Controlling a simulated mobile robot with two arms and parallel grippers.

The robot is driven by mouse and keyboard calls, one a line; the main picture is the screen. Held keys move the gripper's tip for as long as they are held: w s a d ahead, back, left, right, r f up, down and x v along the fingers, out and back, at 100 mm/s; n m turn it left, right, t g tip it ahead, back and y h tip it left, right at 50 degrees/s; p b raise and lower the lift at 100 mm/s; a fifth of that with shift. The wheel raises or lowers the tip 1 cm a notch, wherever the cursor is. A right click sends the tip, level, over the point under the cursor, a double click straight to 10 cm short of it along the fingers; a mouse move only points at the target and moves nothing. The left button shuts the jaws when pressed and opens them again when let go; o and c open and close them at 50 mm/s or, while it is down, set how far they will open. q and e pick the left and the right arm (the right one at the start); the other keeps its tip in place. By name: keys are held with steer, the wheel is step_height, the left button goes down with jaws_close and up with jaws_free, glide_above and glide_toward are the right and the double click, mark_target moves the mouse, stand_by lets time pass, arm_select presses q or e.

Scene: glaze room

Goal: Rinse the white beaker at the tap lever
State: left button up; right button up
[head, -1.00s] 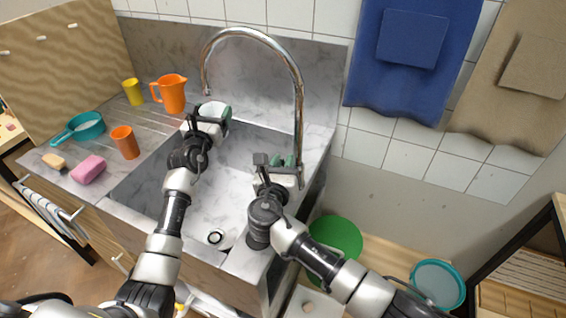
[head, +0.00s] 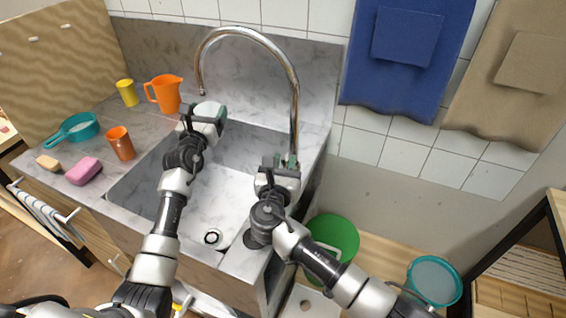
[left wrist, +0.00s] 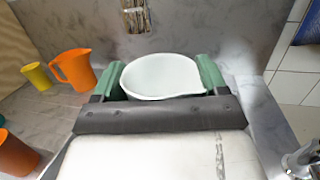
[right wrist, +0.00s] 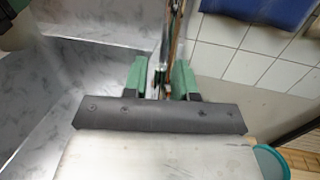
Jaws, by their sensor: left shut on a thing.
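My left gripper (head: 208,112) is shut on the white beaker (left wrist: 162,77). In the left wrist view the beaker is upright between the green fingers, with its open mouth showing and looking empty. In the head view the beaker is over the back left part of the sink, close below the end of the chrome tap spout (head: 201,92). My right gripper (head: 280,163) is open at the foot of the tap. In the right wrist view its green fingers (right wrist: 161,80) stand apart, with chrome tap parts showing between them. The tap lever cannot be clearly made out. I see no running water.
The sink basin (head: 235,190) is clear. On the drainer at left are an orange jug (head: 166,95), a yellow cup (head: 127,93), an orange cup (head: 121,144), a teal pan (head: 80,127) and a pink sponge (head: 84,171). A green bucket (head: 335,235) stands beside the cabinet.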

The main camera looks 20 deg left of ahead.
steer(key=shift+o, duration=0.7)
steer(key=s, duration=1.2)
steer(key=shift+d+f, duration=0.2)
steer(key=shift+d, duration=0.15)
arm_select(q)
steer(key=shift+s+d+r+p, duration=0.1)
steer(key=shift+s+d+p, duration=0.1)
steer(key=shift+d+p, duration=0.45)
steer(key=shift+s+d+r+p, duration=0.1)
steer(key=shift+s+d+p, duration=0.1)
steer(key=shift+d+p, duration=0.4)
steer(key=shift+s+d+f+p, duration=0.1)
steer(key=shift+s+d+p, duration=0.25)
steer(key=shift+d, duration=0.5)
steer(key=shift+s+d+p, duration=0.2)
steer(key=shift+d+p, duration=0.4)
steer(key=shift+d, duration=0.3)
steer(key=shift+s+d+f+p, duration=0.1)
steer(key=shift+s+d+p, duration=0.25)
steer(key=shift+d, duration=0.5)
arm_select(e)
steer(key=shift+r, duration=2.7)
arm_select(q)
steer(key=shift+w, duration=0.1)
